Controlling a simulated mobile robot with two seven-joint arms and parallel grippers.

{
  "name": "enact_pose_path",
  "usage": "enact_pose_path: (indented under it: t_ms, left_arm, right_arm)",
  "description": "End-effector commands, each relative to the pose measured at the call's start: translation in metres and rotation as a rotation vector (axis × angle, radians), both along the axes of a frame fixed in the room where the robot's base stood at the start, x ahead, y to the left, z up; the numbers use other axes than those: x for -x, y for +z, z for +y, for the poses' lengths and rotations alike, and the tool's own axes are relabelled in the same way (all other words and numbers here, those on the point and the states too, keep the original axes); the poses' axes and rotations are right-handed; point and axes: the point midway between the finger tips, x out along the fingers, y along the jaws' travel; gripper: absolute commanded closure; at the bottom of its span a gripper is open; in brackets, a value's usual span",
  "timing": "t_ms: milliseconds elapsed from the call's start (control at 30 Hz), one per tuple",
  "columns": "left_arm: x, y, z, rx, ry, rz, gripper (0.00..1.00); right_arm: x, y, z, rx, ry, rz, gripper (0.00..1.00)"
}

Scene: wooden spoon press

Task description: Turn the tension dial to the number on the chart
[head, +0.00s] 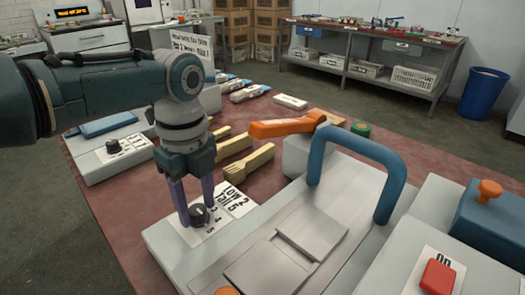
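The tension dial (199,214), a small dark knob, sits on a white numbered plate at the left end of the grey press (310,215). A chart (236,201) beside it reads "Low 2" and "Tall 5". My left gripper (198,217) points down over the dial, its two purple fingers close against either side of the knob. The fingers and knob hide part of the number ring, so I cannot read the dial's setting. My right gripper is not in view.
A blue handle (365,165) arches over the press, with an orange lever (285,127) behind it. A red button (437,277) is at the lower right. Wooden pieces (250,160) lie behind the dial. Another device with a dark knob (113,146) stands at left.

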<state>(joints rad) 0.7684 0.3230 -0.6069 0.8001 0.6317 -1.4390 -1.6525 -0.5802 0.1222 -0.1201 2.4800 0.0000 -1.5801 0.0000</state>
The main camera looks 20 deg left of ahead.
Motion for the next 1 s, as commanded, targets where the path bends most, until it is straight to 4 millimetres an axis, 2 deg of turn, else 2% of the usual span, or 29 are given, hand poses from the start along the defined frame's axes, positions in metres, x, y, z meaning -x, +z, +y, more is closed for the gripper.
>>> enact_pose_path:
  t_ms: [33,133,433,800,1000]
  left_arm:
    - [0.0,0.0,0.0,0.0,0.0,0.0,0.41]
    - [0.0,0.0,0.0,-0.001,0.001,0.0,0.31]
    - [0.0,0.005,0.0,-0.001,0.001,-0.001,0.31]
    - [-0.003,0.074,0.0,-0.001,0.0,-0.004,0.31]
    - [-0.003,0.096,0.0,0.0,0.001,-0.002,0.31]
  right_arm:
    - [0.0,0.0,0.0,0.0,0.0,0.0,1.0]
    - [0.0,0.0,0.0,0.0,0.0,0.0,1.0]
    - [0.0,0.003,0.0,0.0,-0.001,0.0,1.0]
    - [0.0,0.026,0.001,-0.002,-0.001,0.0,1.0]
    - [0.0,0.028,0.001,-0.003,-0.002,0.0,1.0]
